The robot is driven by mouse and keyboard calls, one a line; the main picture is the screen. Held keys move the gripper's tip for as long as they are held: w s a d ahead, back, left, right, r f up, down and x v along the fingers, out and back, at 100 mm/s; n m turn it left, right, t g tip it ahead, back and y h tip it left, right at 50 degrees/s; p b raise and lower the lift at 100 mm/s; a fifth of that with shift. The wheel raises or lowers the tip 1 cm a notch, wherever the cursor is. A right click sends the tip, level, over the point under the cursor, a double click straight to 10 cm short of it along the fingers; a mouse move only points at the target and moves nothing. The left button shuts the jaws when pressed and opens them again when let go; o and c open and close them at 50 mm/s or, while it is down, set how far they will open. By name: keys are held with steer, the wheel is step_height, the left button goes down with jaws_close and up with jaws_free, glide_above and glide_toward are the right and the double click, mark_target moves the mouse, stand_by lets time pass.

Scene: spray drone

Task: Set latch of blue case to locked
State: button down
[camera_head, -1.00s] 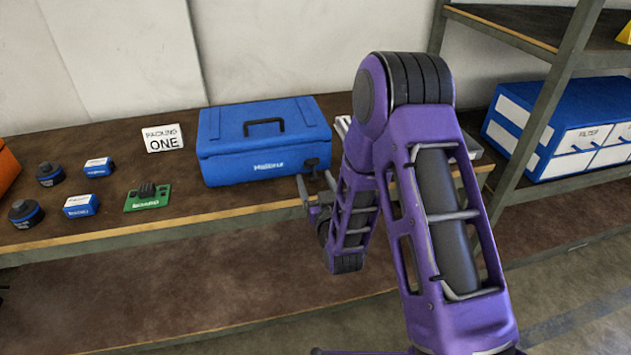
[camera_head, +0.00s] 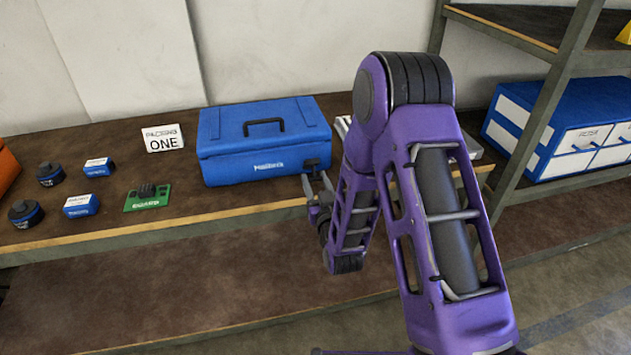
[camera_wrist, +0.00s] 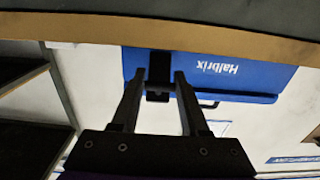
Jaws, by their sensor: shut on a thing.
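The blue case (camera_head: 262,142) stands closed on the workbench, its black handle on the lid. Its dark latch (camera_head: 311,164) is at the right end of the front face. My gripper (camera_head: 317,180) is at the bench's front edge, at the latch. In the wrist view, the case (camera_wrist: 215,72) appears upside down, and the latch (camera_wrist: 159,64) lies between the two fingertips of my gripper (camera_wrist: 160,76). The fingers are shut on the latch, though the contact itself is hard to see. The latch's setting cannot be made out.
A green board (camera_head: 148,198), small blue boxes (camera_head: 81,205) and dark round parts (camera_head: 26,213) lie left of the case. A sign (camera_head: 163,138) stands behind them. A metal shelf with a blue drawer unit (camera_head: 560,130) is at the right.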

mark_target(313, 161)
stand_by(0.8)
steer(key=r+g+p, duration=0.1)
steer(key=p, duration=0.1)
steer(key=shift+r+p, duration=0.35)
steer(key=shift+r, duration=0.05)
steer(key=r+g+p, duration=0.1)
steer(key=p, duration=0.1)
steer(key=r+g+h+p, duration=0.1)
steer(key=g+p, duration=0.1)
steer(key=shift+w+a+r+g+p, duration=0.2)
steer(key=shift+w+g+p, duration=0.1)
steer(key=shift+w+p, duration=0.1)
steer(key=shift+w+r+g+h+p, duration=0.35)
steer(key=shift+r+g+h+p, duration=0.15)
steer(key=shift+g+p, duration=0.6)
steer(key=shift+w+a+r+g+h+p, duration=0.15)
steer(key=shift+w+g+p, duration=0.1)
steer(key=shift+g, duration=0.25)
steer(key=shift+w+r+g+h+p, duration=0.15)
steer(key=shift+g+p, duration=0.1)
steer(key=shift+g, duration=0.25)
steer(key=shift+c, duration=2)
jaws_free()
steer(key=shift+r, duration=0.1)
